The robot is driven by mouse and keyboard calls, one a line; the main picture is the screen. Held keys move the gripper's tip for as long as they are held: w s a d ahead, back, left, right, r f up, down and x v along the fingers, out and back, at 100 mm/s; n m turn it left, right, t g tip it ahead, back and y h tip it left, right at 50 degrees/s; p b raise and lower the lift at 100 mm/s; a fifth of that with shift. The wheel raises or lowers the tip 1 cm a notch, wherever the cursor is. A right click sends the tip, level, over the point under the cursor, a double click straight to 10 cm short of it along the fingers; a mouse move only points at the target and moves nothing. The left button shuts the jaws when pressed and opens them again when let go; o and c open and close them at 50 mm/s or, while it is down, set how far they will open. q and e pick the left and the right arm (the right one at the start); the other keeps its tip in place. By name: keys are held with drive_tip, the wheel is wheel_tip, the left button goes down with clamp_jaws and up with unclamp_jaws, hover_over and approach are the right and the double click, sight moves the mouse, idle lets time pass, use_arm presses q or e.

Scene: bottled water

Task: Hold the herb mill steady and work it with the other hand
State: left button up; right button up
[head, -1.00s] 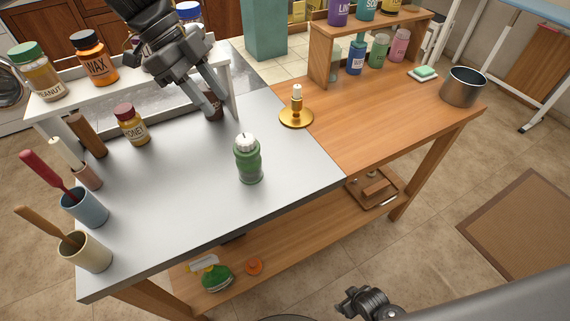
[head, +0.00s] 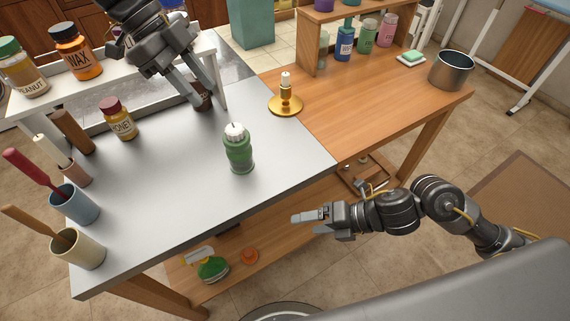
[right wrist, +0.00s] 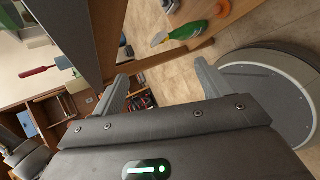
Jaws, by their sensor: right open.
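The herb mill (head: 239,150) is a green ribbed bottle with a silver-white top. It stands upright on the grey part of the counter (head: 180,205), near the front edge. My left gripper (head: 212,106) is behind and to the left of the mill, pointing down. Its fingers are apart, with a small dark brown jar (head: 203,97) showing between or behind them; I cannot tell if they touch it. My right gripper (head: 295,218) is in front of the counter, right of the mill and away from it. In the right wrist view its fingers (right wrist: 162,88) are spread and empty.
A brass candle holder (head: 286,104) stands behind and right of the mill. A honey jar (head: 118,120) and utensil cups (head: 78,248) stand at the left. A lower shelf (head: 285,240) holds a green bottle (head: 212,268). The counter around the mill is clear.

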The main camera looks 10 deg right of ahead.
drive_tip(key=a+r+n+t+y, duration=0.15)
drive_tip(key=a+r+y, duration=0.25)
drive_tip(key=r, duration=0.4)
drive_tip(key=a+r+n+y, duration=0.2)
drive_tip(key=a+r+y, duration=0.2)
drive_tip(key=r, duration=0.4)
drive_tip(key=n+t+h, duration=0.3)
drive_tip(key=n+t, duration=0.1)
drive_tip(key=n, duration=0.4)
approach(251, 155)
drive_tip(key=a, duration=0.2)
drive_tip(key=shift+s+a+r, duration=0.15)
drive_tip(key=shift+a+r, duration=0.15)
drive_tip(key=shift+r, duration=0.05)
drive_tip(key=shift+w+d+f+n+t, duration=0.35)
drive_tip(key=shift+w+n, duration=0.2)
drive_tip(key=shift+n, duration=0.4)
drive_tip(key=x, duration=1.1)
drive_tip(key=shift+f, duration=0.2)
drive_tip(key=shift+d, duration=0.1)
drive_tip(key=shift+c, duration=0.5)
drive_tip(key=c, duration=1)
